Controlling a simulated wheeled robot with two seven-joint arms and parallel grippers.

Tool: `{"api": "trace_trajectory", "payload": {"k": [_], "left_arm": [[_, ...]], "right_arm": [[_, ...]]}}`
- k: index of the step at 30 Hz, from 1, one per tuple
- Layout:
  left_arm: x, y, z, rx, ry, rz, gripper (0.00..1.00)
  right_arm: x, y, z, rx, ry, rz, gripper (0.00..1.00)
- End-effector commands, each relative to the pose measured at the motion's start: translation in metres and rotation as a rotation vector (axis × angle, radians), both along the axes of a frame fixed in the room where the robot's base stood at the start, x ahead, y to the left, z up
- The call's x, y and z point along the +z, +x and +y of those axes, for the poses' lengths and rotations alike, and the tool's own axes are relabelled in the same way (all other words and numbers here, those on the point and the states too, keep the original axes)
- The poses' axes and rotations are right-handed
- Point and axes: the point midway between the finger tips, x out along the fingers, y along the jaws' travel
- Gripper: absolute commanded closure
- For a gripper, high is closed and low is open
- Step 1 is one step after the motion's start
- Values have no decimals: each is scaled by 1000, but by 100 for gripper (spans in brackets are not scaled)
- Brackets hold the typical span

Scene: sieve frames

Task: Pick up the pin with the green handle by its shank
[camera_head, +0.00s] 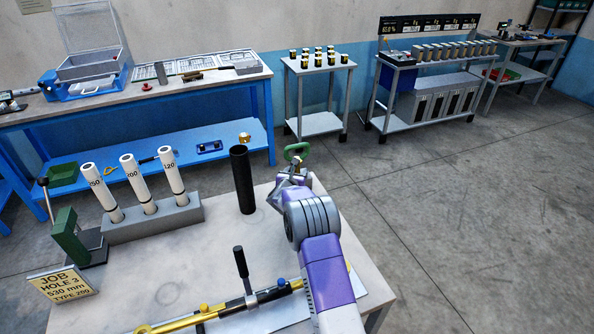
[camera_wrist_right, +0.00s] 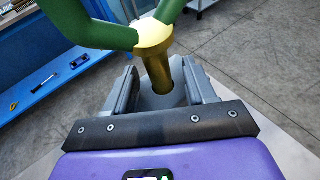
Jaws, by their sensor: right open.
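The pin's green handle (camera_head: 297,151) shows in the head view at the back right of the near table, just beyond my right gripper (camera_head: 293,174). In the right wrist view the green handle (camera_wrist_right: 85,25) is a thick loop at the top, joined to a brass collar and shank (camera_wrist_right: 158,72). The shank lies between the two fingers of my right gripper (camera_wrist_right: 163,82), which are open with gaps on either side. What holds the pin's lower end is hidden in the head view. My left gripper is not in view.
On the near table (camera_head: 120,300), a black tube (camera_head: 242,180) stands left of my right gripper. A grey rack (camera_head: 155,222) holds white numbered tubes. A yellow and black bar tool (camera_head: 220,310) lies in front, beside my right arm. A job sign (camera_head: 62,284) stands at left.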

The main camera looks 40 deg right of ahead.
Motion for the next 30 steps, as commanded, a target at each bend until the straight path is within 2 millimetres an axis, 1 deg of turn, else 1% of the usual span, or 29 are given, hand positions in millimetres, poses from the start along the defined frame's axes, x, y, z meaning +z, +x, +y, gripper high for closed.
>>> {"api": "trace_trajectory", "payload": {"k": [4,5,15,16,30], "left_arm": [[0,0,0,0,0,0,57],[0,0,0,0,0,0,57],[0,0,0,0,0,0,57],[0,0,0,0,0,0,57],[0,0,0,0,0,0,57]], "right_arm": [[0,0,0,0,1,1,45],[0,0,0,0,1,1,47],[0,0,0,0,1,1,99],[0,0,0,0,1,1,100],[0,0,0,0,0,1,100]]}}
